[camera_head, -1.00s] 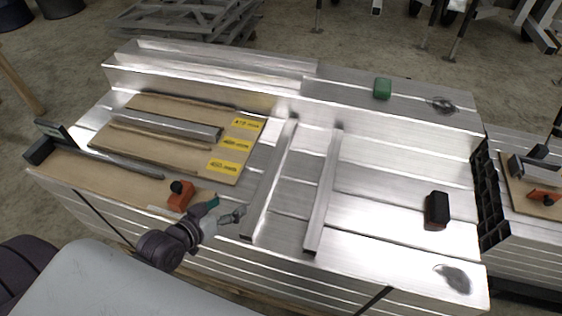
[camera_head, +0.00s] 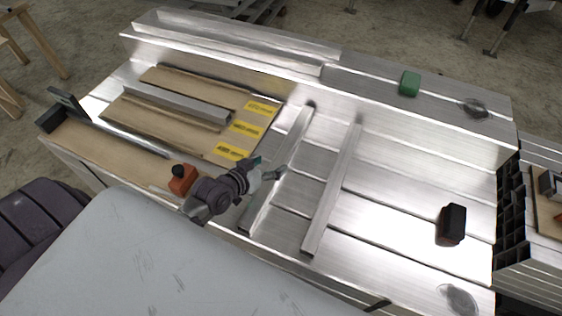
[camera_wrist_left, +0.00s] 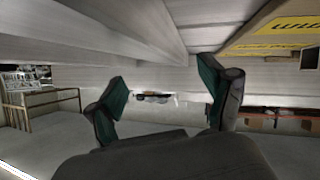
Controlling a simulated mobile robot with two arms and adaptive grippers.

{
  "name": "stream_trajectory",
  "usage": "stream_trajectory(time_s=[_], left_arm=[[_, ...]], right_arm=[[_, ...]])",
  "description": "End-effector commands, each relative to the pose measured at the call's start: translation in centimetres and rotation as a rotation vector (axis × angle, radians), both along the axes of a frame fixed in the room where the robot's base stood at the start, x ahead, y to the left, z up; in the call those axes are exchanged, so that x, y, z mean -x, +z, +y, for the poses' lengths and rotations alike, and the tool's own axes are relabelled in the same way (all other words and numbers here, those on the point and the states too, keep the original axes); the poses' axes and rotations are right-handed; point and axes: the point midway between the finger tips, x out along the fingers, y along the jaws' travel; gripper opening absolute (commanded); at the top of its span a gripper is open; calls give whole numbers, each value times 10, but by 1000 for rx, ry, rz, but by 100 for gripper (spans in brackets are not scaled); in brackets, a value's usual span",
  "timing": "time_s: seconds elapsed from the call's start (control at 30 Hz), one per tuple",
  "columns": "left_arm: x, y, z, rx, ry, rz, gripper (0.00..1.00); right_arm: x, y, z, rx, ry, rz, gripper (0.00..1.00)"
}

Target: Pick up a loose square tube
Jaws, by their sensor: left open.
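Two loose square tubes lie side by side on the bright aluminium stack, the left tube (camera_head: 295,136) and the right tube (camera_head: 334,187). My left gripper (camera_head: 268,167) is open and empty beside the left tube, with one fingertip overlapping its edge in the head view. I cannot tell whether they touch. In the left wrist view the two teal-padded fingers (camera_wrist_left: 163,97) are spread with nothing between them, and a long metal bar (camera_wrist_left: 125,35) runs close by; I cannot tell which tube it is. My right gripper is out of view.
A wooden board (camera_head: 165,129) with yellow labels (camera_head: 246,128) and another metal tube (camera_head: 178,103) lies at left. An orange-black block (camera_head: 183,179) sits near the front edge. A black block (camera_head: 452,224) and green block (camera_head: 410,83) stand on the right side.

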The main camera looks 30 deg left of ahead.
Motion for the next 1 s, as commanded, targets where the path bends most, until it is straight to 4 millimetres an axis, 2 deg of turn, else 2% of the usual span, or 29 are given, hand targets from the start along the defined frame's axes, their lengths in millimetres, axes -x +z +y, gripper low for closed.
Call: stream_trajectory(time_s=[0.17,0.27,0.4,0.67,0.77,1.0], left_arm=[[-15,-13,-1,1,1,-1,81],[-27,-24,-2,0,1,0,81],[-41,-30,-5,0,1,-1,81],[-43,-31,-6,0,1,0,81],[-43,-31,-6,0,1,0,68],[-43,-31,-6,-1,0,0,28]], right_arm=[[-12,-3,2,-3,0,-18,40],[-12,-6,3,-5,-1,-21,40],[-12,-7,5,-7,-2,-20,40],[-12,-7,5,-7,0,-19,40],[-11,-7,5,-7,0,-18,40],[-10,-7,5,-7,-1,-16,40]])
